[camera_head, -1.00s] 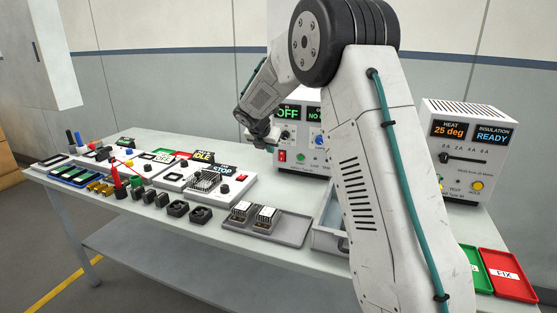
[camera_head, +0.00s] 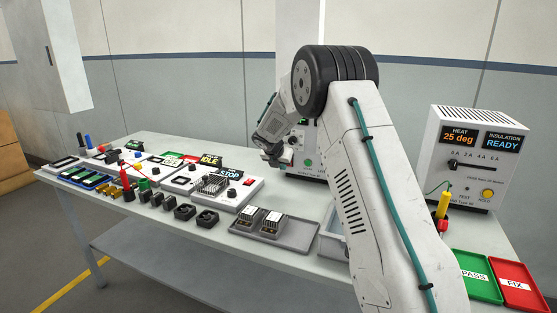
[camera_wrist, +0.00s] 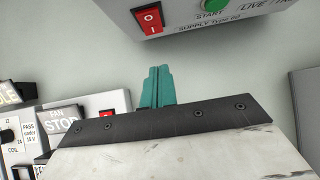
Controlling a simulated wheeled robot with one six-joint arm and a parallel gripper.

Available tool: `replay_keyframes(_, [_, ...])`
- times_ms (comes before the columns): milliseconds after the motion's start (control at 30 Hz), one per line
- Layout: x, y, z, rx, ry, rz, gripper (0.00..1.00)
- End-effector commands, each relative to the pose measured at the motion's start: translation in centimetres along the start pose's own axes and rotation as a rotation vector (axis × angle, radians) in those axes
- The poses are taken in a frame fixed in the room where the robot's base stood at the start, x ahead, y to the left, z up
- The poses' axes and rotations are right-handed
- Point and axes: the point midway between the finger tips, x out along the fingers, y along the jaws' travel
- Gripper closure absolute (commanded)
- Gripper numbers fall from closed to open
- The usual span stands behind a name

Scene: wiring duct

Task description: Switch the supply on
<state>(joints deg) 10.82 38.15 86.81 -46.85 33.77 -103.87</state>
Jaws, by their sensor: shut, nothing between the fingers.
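The supply (camera_head: 306,170) stands at the back of the bench, mostly hidden behind my arm in the head view. In the wrist view its front panel (camera_wrist: 195,22) is at the top, with a red rocker switch (camera_wrist: 148,19) marked O and I and part of a green START button (camera_wrist: 212,4). I cannot tell which side of the rocker is pressed. My gripper (camera_wrist: 158,70) has its teal fingers shut and empty, just below the switch in the wrist view and apart from it. The supply's display is hidden in the head view.
A tester (camera_head: 476,155) reading 25 deg and READY stands at the right, with a yellow probe (camera_head: 442,206) beside it. Green PASS (camera_head: 480,290) and red FIX (camera_head: 512,270) trays lie in front. A fan unit (camera_head: 210,186) and grey tray (camera_head: 297,234) are left of my arm.

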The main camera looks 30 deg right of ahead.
Motion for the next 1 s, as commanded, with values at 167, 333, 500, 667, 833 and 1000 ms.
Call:
replay_keyframes(167, [2.5, -0.1, 1.5, 0.004, -0.001, 0.000, 1.00])
replay_keyframes(333, [3.6, -0.1, 2.6, 0.002, 0.000, 0.000, 1.00])
replay_keyframes(500, [3.9, 0.0, 2.9, 0.001, 0.000, 0.000, 1.00])
replay_keyframes(667, [3.8, 0.0, 2.9, 0.001, 0.000, 0.000, 1.00])
replay_keyframes(833, [4.4, -0.1, 3.1, 0.001, 0.000, -0.001, 1.00])
replay_keyframes(1000, [4.4, 0.0, 3.1, 0.000, 0.000, 0.000, 1.00])
